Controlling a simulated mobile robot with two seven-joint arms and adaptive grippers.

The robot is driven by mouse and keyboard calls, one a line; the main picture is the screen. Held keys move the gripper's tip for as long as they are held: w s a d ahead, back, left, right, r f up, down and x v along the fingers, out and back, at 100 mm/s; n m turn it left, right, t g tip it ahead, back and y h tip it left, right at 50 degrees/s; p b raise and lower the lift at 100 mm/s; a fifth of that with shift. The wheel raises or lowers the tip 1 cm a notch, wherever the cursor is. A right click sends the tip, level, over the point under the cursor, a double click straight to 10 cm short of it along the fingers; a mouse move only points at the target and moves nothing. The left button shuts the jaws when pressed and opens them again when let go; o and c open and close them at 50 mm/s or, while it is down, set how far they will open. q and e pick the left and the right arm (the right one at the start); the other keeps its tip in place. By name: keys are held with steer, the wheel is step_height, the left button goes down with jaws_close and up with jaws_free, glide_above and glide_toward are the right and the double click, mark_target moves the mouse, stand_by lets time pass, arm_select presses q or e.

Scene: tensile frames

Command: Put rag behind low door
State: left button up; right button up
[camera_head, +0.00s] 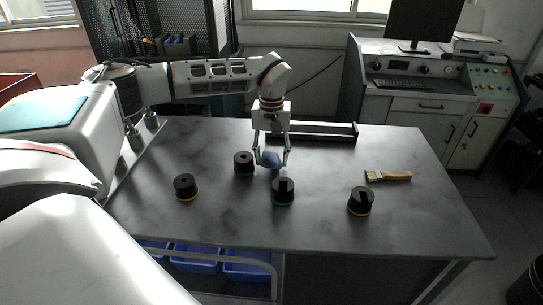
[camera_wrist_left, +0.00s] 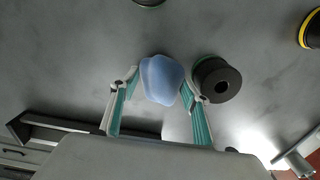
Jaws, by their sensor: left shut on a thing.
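A crumpled blue rag (camera_head: 271,160) is between the fingers of my left gripper (camera_head: 272,157), which points down over the back middle of the table. My left gripper is shut on the rag, and the rag also shows between its teal-lined fingers in the left wrist view (camera_wrist_left: 161,80). I cannot tell if the rag touches the tabletop. No low door stands out on the table. The grey console at the back right has a door with a dark handle (camera_head: 450,133) below its drawer. My right gripper is not in view.
Several black cylinders stand on the grey table (camera_head: 330,230); one (camera_head: 244,163) is close beside my left gripper, another (camera_head: 283,190) in front. A brush (camera_head: 388,175) lies at the right. A low black rail (camera_head: 330,131) runs along the back. Blue bins (camera_head: 247,264) sit below.

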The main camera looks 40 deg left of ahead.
arm_select(q)
steer(key=shift+f, duration=0.1)
steer(key=o, duration=0.8)
